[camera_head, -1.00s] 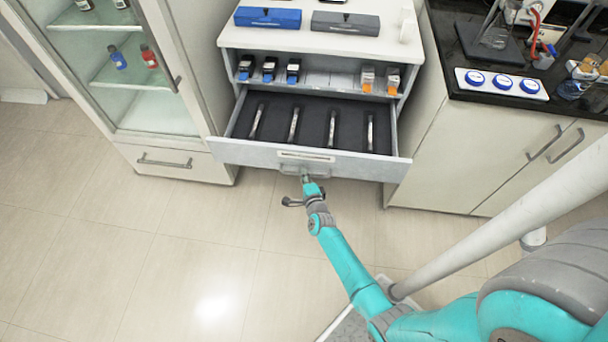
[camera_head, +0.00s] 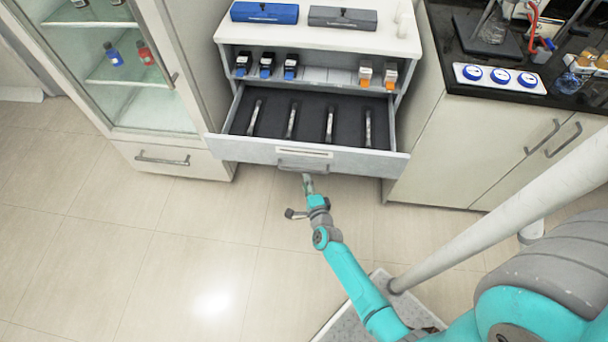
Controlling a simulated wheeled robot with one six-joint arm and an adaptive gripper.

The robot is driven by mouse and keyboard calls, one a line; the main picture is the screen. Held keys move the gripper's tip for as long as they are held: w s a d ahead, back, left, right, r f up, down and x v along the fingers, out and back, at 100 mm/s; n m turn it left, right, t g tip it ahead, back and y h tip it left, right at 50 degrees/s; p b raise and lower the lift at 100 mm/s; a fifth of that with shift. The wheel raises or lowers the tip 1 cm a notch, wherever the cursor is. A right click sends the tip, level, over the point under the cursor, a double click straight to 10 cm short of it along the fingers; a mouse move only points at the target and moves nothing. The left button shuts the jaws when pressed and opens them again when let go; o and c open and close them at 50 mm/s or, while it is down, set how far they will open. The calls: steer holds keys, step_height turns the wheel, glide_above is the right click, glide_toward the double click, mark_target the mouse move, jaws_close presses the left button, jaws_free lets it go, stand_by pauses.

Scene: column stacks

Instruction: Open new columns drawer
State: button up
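The drawer (camera_head: 232,149) of the white cabinet stands pulled out. Its dark lining holds several slim silver columns (camera_head: 329,128) lying in a row. A handle (camera_head: 303,168) and a pale label strip sit at the middle of its front. My gripper (camera_head: 308,184) is just in front of and below the handle, and a small gap seems to show between them. It is too small in this view to tell whether its fingers are open or shut.
Above the drawer is a shelf with several small blue-capped and orange-capped items (camera_head: 365,74). A blue case (camera_head: 264,12) and a grey case (camera_head: 343,18) lie on top. A glass-door cabinet (camera_head: 130,75) is at left, a black counter (camera_head: 480,60) at right. The floor in front is clear.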

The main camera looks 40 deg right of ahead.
steer(key=shift+v, duration=2.65)
steer(key=s+a+r+n+t+y, duration=0.1)
steer(key=s+a+r+n+y, duration=0.1)
steer(key=s+a+r+n, duration=0.55)
steer(key=s+a+r+n+y, duration=0.2)
steer(key=s+a+n, duration=0.2)
steer(key=s, duration=0.6)
steer(key=s+a+r+n+y, duration=0.1)
steer(key=s+a+r+n, duration=0.2)
steer(key=s+r+n, duration=0.3)
steer(key=s+a+r+n+y, duration=0.2)
steer(key=s+r+n, duration=0.4)
steer(key=r, duration=0.7)
steer(key=shift+a+n+y, duration=0.3)
steer(key=shift+a+n, duration=0.35)
steer(key=shift+a, duration=0.05)
